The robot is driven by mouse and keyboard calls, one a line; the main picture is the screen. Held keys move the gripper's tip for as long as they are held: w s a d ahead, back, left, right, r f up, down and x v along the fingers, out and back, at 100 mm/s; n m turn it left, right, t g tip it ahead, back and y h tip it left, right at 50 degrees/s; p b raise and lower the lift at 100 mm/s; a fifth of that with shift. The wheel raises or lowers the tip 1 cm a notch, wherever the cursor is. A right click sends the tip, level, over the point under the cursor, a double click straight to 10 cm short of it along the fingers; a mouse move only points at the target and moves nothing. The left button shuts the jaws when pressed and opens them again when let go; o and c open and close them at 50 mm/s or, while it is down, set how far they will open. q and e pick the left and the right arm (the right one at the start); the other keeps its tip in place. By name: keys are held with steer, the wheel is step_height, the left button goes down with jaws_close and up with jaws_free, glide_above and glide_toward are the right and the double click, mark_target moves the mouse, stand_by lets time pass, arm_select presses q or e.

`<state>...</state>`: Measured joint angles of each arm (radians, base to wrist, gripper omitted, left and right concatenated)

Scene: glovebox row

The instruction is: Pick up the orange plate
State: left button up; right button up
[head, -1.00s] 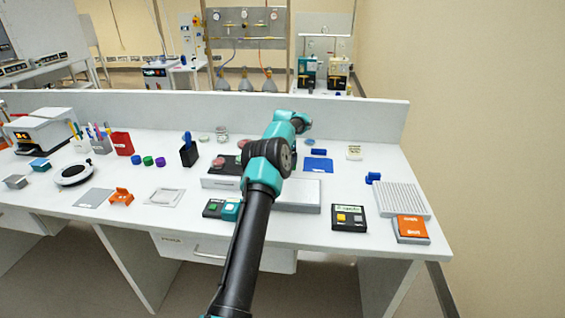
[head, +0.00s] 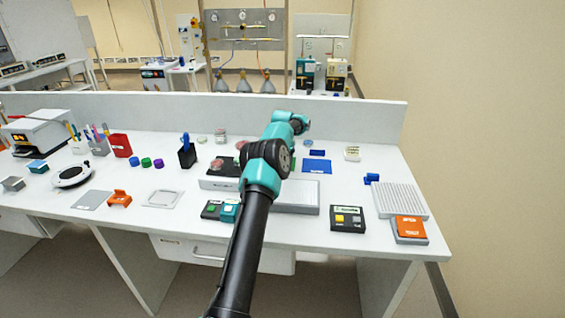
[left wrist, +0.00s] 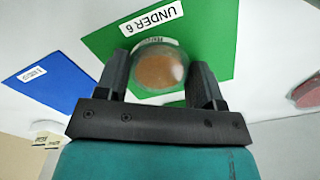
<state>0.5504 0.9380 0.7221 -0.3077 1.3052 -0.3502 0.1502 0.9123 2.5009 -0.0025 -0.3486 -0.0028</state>
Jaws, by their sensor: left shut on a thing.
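The orange plate (left wrist: 157,68) is a small round clear dish with an orange-brown fill, seen in the left wrist view. It sits between the two black fingers of my left gripper (left wrist: 160,75), which is shut on it. Behind it is a green mat (left wrist: 218,38) labelled "UNDER 6". I cannot tell whether the plate touches the mat. In the head view my arm reaches to the back of the bench and hides the plate, the fingers and most of the green mat. My right gripper is not in view.
A blue mat (head: 317,166) lies right of my arm, with a small blue block behind it. A pinkish dish (left wrist: 306,93) is right of the gripper in the wrist view. A low back wall (head: 370,120) runs behind the bench. A ribbed grey rack (head: 397,198) stands at right.

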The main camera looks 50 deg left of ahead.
arm_select(q)
steer(key=shift+r, duration=0.1)
step_height(320, 180, up, 10)
stand_by(0.4)
steer(key=shift+d, duration=0.1)
stand_by(0.4)
